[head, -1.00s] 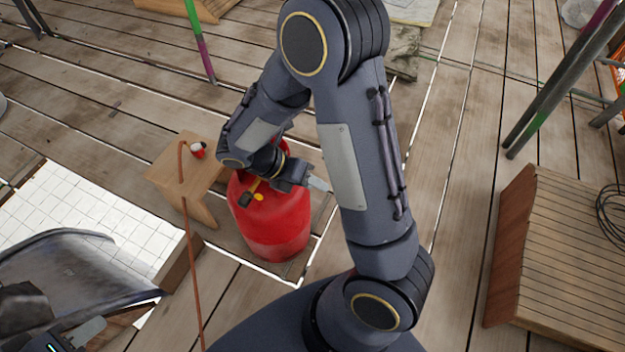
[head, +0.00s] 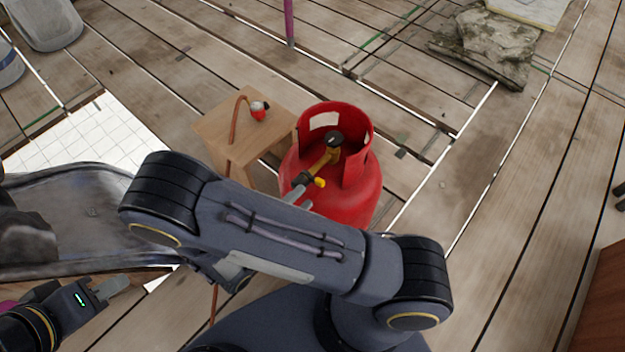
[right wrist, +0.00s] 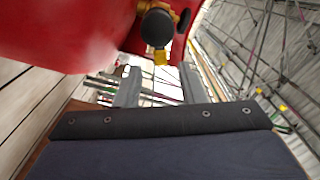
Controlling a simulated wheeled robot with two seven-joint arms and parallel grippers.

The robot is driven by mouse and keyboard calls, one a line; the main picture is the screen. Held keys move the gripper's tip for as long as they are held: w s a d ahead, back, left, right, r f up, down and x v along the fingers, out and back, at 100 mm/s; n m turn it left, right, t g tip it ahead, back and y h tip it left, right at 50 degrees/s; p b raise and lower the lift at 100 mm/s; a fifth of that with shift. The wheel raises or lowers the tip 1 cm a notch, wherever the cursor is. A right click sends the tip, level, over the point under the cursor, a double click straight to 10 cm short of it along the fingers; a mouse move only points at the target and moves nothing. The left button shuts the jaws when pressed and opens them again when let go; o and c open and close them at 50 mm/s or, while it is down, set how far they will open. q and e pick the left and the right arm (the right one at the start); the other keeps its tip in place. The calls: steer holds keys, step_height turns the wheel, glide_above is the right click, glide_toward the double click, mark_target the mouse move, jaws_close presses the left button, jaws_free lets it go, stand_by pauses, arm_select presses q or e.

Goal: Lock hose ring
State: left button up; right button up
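A red gas cylinder (head: 352,195) stands upright on the planks. Its brass valve (head: 322,162) carries a dark round knob (head: 333,139) and a small yellow part (head: 320,182). A reddish-brown hose (head: 234,122) lies over a small wooden stool, its red-and-white end piece (head: 259,110) resting on top. My right gripper (head: 299,198) is at the cylinder's near left side, just below the valve. In the right wrist view its fingers (right wrist: 160,88) are apart and empty, with the dark round part and yellow piece (right wrist: 158,40) above them. My left gripper (head: 112,289) is at lower left, partly cropped; its finger gap is unclear.
The wooden stool (head: 212,139) stands left of the cylinder. A grey tray-like thing (head: 100,225) with dark lumps is at left, by white tiles (head: 95,130). Rocks (head: 485,45) lie at the back right. Planks right of the cylinder are clear.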

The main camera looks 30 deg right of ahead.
mark_target(318, 184)
steer(key=b+x, duration=0.1)
steer(key=x, duration=0.6)
steer(key=shift+d+b, duration=0.1)
steer(key=shift+b, duration=0.2)
steer(key=shift+c, duration=0.5)
jaws_close()
